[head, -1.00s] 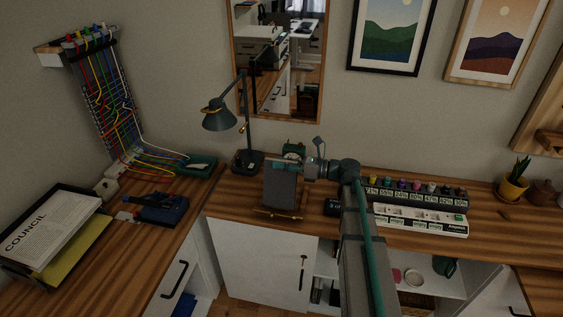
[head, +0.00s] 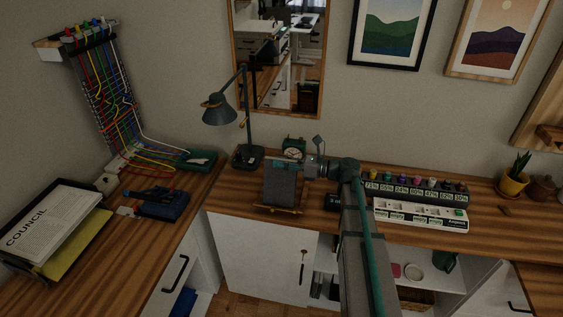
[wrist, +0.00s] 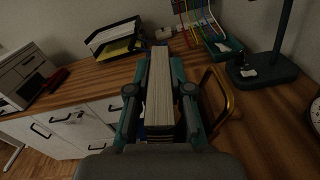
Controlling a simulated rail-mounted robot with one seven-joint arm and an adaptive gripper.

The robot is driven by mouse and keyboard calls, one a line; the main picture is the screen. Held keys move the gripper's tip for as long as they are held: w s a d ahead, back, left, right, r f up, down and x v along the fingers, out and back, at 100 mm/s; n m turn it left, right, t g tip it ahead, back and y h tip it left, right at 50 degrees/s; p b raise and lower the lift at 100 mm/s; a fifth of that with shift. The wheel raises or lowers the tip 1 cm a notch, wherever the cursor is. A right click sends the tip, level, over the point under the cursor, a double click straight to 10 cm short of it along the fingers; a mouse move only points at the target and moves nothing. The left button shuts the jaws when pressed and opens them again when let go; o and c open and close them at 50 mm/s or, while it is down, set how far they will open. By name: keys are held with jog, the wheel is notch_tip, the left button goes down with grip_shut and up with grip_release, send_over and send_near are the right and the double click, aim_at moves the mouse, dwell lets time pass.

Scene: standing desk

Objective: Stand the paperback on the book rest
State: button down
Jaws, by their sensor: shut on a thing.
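The paperback (head: 280,184) is a dark grey slab in the head view, roughly upright with its broad face to the camera. In the wrist view its pale page edges (wrist: 159,92) show between the fingers. My gripper (head: 306,168) is shut on it from the right; the wrist view shows the gripper (wrist: 162,80) with one teal finger on each side. The wooden book rest (head: 278,210) is at the paperback's lower edge, and its golden-brown frame (wrist: 230,88) is right of the fingers in the wrist view. I cannot tell whether the paperback bears on the rest.
A desk lamp (head: 247,157) stands behind left, and a green clock (head: 293,149) stands behind the paperback. A white power strip (head: 420,214) and a row of small bottles (head: 415,187) lie right. A paper tray (head: 45,238) is far left. The desk left of the rest is clear.

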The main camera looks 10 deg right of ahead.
jog(key=c, duration=1)
grip_release()
